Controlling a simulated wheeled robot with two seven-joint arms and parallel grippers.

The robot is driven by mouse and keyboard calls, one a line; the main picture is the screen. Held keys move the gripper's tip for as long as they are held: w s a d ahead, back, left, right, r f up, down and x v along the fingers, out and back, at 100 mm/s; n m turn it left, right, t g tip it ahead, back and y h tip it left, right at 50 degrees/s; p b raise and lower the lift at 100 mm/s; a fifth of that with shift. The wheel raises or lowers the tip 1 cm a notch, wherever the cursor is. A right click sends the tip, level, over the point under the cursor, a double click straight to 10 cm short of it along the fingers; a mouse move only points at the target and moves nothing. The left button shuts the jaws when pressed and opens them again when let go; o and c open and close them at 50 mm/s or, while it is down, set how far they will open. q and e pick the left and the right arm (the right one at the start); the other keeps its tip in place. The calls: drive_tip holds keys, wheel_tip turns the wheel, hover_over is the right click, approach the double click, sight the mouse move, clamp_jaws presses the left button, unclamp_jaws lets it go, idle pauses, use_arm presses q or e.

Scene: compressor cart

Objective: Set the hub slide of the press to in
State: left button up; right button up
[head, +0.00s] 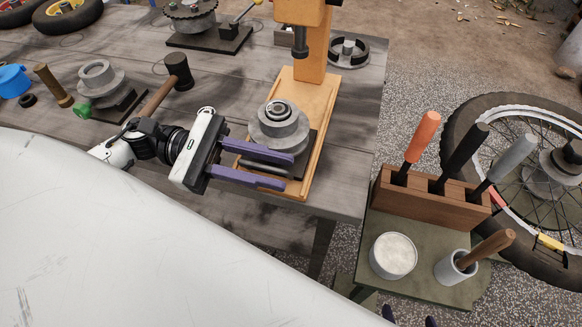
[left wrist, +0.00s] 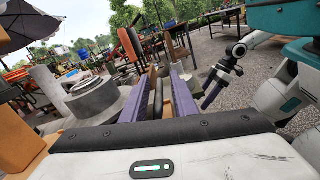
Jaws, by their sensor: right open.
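The orange press (head: 313,60) stands on the grey wooden table, its dark ram (head: 300,42) at the back. The hub slide, a dark plate (head: 299,168) bearing a grey hub (head: 280,127), sits near the front end of the press bed, forward of the ram. My left gripper (head: 289,172) is open at the slide's front, with a grey bar handle (head: 262,167) between its purple fingers. In the left wrist view the handle (left wrist: 158,100) shows gaps on both sides; the hub (left wrist: 93,98) is left. My right gripper's open fingertips (head: 409,318) show at the bottom edge.
A side stand holds a wooden block (head: 430,200) with several handled tools, a white tub (head: 393,256) and a grey cup (head: 455,267). A mallet (head: 165,85) lies left of the press. A spoked wheel (head: 520,180) is at the right.

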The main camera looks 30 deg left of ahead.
sight(280, 172)
use_arm(q)
drive_tip(key=shift+x, duration=1.75)
clamp_jaws()
drive_tip(key=shift+f, duration=0.1)
